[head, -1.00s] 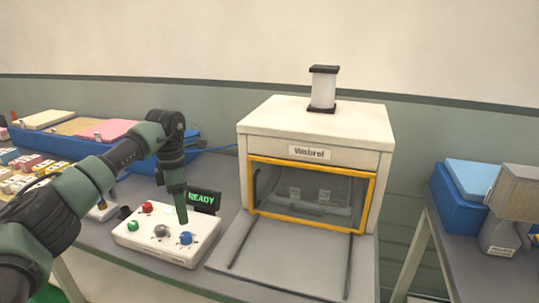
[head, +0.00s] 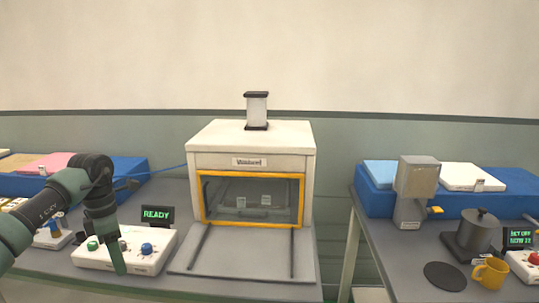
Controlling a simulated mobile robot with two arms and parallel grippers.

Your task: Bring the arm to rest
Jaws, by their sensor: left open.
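My left arm comes in from the left, and its dark green left gripper (head: 119,268) points down in front of the white control box (head: 150,264). The gripper is open, with nothing visible in it. It covers part of the box's top; a green button (head: 92,243) shows to its left and a blue button (head: 147,248) to its right. I cannot tell whether the tip touches the box. My right arm is not in view.
A white press-like machine (head: 250,140) with a yellow-framed window stands right of the box. A READY display (head: 157,215) is behind the box. The right table holds a grey dispenser (head: 416,180), a pot (head: 478,233) and a yellow mug (head: 490,272). A gap separates the tables.

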